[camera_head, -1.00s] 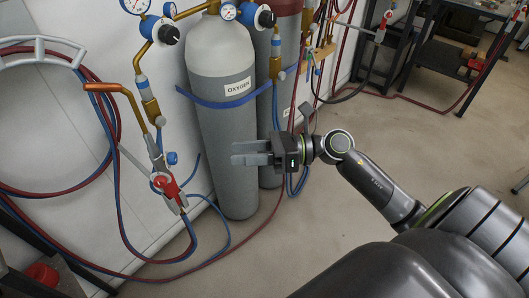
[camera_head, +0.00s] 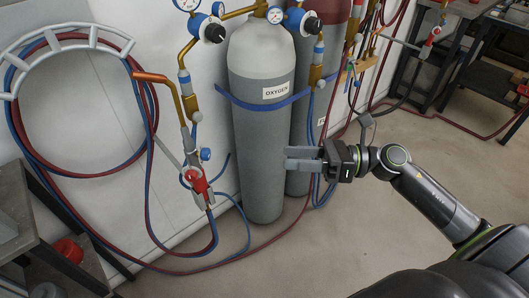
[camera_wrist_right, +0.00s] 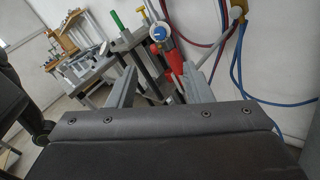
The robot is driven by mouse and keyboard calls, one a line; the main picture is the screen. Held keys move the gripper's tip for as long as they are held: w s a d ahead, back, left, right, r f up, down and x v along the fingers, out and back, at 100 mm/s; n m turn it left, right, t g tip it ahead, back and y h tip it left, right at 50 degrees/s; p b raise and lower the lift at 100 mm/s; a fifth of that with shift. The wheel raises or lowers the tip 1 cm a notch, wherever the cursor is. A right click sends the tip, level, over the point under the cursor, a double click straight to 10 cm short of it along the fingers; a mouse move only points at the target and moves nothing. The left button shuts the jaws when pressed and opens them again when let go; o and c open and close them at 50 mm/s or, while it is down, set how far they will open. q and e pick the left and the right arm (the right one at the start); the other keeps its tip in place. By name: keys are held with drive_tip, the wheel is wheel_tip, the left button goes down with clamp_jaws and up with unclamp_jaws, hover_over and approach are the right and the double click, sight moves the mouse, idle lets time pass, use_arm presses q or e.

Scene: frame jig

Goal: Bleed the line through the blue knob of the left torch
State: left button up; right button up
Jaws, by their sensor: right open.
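The left torch (camera_head: 190,145) hangs upright against the pale wall, with a brass upper part and hoses below. Its small blue knob (camera_head: 205,154) sits on its right side, above a red knob (camera_head: 196,180). In the right wrist view the blue knob (camera_wrist_right: 157,33) shows ahead, above the red part (camera_wrist_right: 174,62), beyond and between the fingers. My right gripper (camera_head: 301,158) is open and empty, in front of the oxygen cylinder (camera_head: 262,120), to the right of the torch and apart from it. My left gripper is not in view.
Red and blue hoses (camera_head: 148,200) loop from a grey wall hanger (camera_head: 70,42) and along the floor. A second, maroon-topped cylinder (camera_head: 308,110) stands behind. A dark bench (camera_head: 45,225) is at left. Floor (camera_head: 400,160) is open at right.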

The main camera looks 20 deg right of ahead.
drive_tip(key=n+p, duration=0.2)
drive_tip(key=p, duration=0.3)
drive_tip(key=n+p, duration=0.2)
drive_tip(key=p, duration=0.4)
approach(209, 154)
drive_tip(key=shift+t, duration=0.4)
drive_tip(key=x, duration=0.7)
drive_tip(key=shift+a+f, duration=0.2)
drive_tip(key=shift+f, duration=0.05)
drive_tip(key=shift+w+a+f, duration=0.1)
drive_tip(key=shift+w+a, duration=0.15)
drive_tip(key=shift+a, duration=0.15)
drive_tip(key=c, duration=1)
drive_tip(key=shift+m, duration=0.3)
